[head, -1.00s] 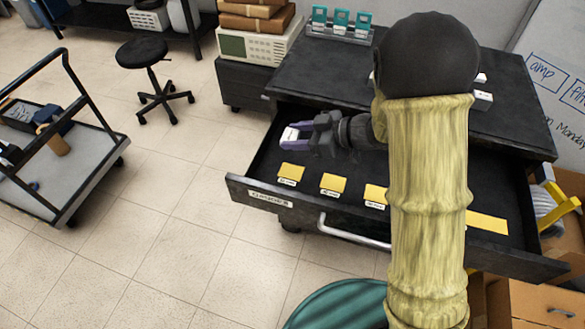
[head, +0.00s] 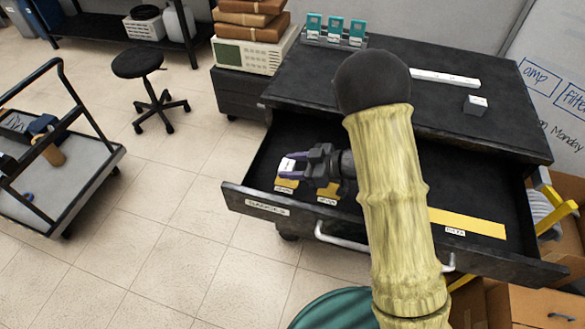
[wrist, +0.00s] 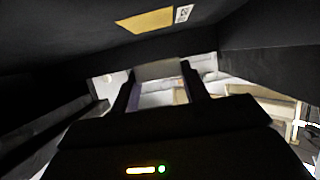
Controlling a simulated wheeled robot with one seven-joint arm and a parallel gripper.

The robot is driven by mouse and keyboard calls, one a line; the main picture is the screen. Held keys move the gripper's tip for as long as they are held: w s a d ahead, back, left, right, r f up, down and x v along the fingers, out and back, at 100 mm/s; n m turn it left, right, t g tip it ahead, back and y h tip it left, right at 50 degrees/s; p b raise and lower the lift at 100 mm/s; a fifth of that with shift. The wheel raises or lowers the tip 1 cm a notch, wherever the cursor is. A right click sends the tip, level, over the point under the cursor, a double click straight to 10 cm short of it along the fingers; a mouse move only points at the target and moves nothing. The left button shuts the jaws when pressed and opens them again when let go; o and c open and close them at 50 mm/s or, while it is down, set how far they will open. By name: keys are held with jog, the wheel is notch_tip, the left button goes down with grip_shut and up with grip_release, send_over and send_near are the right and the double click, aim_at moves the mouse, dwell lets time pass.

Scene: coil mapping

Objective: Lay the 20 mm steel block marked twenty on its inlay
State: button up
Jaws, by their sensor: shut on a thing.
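My gripper (head: 293,167) is shut on a small pale steel block (head: 287,164) with a dark mark too small to read. Its purple fingers lie on either side of the block, over the front-left part of the open drawer. The block appears just behind the leftmost yellow inlay (head: 286,185); whether it touches the drawer floor I cannot tell. A second yellow inlay (head: 328,192) lies to the right, partly under my gripper. In the wrist view the block (wrist: 158,69) shows grey between the fingers, and a yellow inlay (wrist: 147,20) with a label lies beyond.
My arm hides the drawer's middle. A long yellow inlay (head: 467,222) lies at the drawer's right. A long white block (head: 444,78) and a small block (head: 475,105) stand on the cabinet top. The drawer's front wall (head: 262,207) borders the inlays.

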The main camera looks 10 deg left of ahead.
aim_at(293, 183)
jog(key=shift+f, duration=0.6)
jog(key=shift+f, duration=0.3)
jog(key=shift+s+f+b, duration=0.3)
jog(key=shift+s+f, duration=0.05)
jog(key=shift+f, duration=0.05)
jog(key=o, duration=1.1)
jog(key=shift+f, duration=0.15)
jog(key=shift+w+r+p, duration=0.15)
jog(key=shift+r+p, duration=0.2)
jog(key=shift+r, duration=0.35)
jog(key=v, duration=1.2)
jog(key=shift+w+r+b, duration=0.1)
jog(key=shift+w+b, duration=0.1)
jog(key=shift+b, duration=0.15)
